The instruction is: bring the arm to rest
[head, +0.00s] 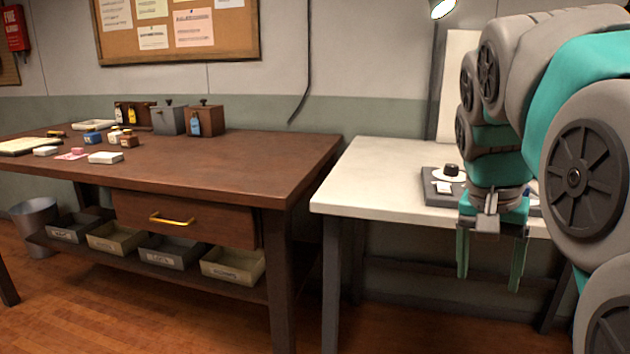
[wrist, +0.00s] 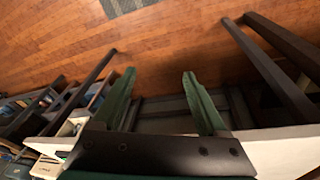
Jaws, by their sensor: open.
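My gripper (head: 490,262) hangs from my arm at the right of the head view, its two green fingers pointing down and apart. It is open, with nothing between the fingers. It is in front of the white table's front edge. In the wrist view my gripper (wrist: 160,92) shows spread fingers, with table legs and wooden floor beyond them. The white table (head: 375,180) stands behind it. A dark tray (head: 430,187) on that table holds a white round piece and a black knob-like thing (head: 450,169); my arm partly hides it.
A brown workbench (head: 230,160) stands at the left with bottles, boxes and small items on top. It has a drawer (head: 185,217) with a yellow handle and several bins below. A grey bucket (head: 36,222) stands at far left. The wooden floor (head: 130,315) in front is clear.

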